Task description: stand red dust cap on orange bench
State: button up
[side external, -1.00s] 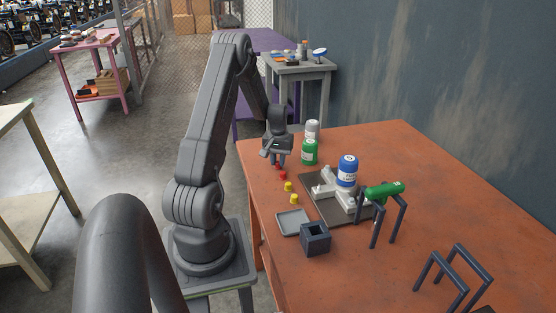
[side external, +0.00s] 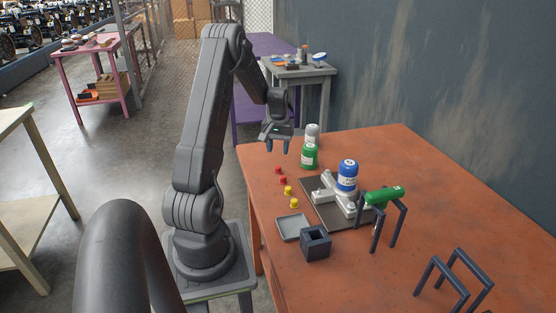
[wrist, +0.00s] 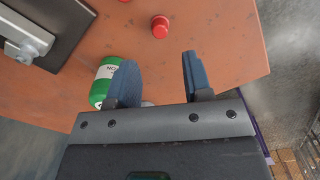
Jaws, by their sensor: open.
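Two small red dust caps lie close together near the left edge of the orange bench (side external: 440,210): a far one (side external: 278,170) and a nearer one (side external: 283,180). In the wrist view one red cap (wrist: 160,27) stands upright on its base on the bench, beyond my fingertips; another red bit is cut off at the top edge. My gripper (side external: 277,149) is above the bench's far left corner, open and empty, apart from the caps. In the wrist view its two blue-grey fingers (wrist: 157,72) are spread with only bench between their tips.
Two yellow caps (side external: 288,190) lie nearer the camera.

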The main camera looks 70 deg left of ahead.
jog(key=w+d+r+m+t+y, duration=0.1)
jog(key=w+d+r+m, duration=0.2)
jog(key=d+r, duration=0.7)
jog(key=w+d+r+m+t, duration=0.1)
jog(key=w+d+r+m, duration=0.15)
jog(key=d+r, duration=0.7)
jog(key=s+d+m+t, duration=0.1)
jog(key=s+d+m, duration=0.1)
jog(key=s+d, duration=0.2)
jog(key=s+d+m+t, duration=0.1)
jog(key=s+d+m, duration=0.1)
jog(key=d, duration=0.9)
jog(key=s+d+m+t+h, duration=0.1)
jog(key=s+d+m, duration=0.1)
jog(key=s+d, duration=0.3)
jog(key=shift+s+d+t, duration=0.3)
jog(key=shift+s+d, duration=0.05)
jog(key=shift+d, duration=0.85)
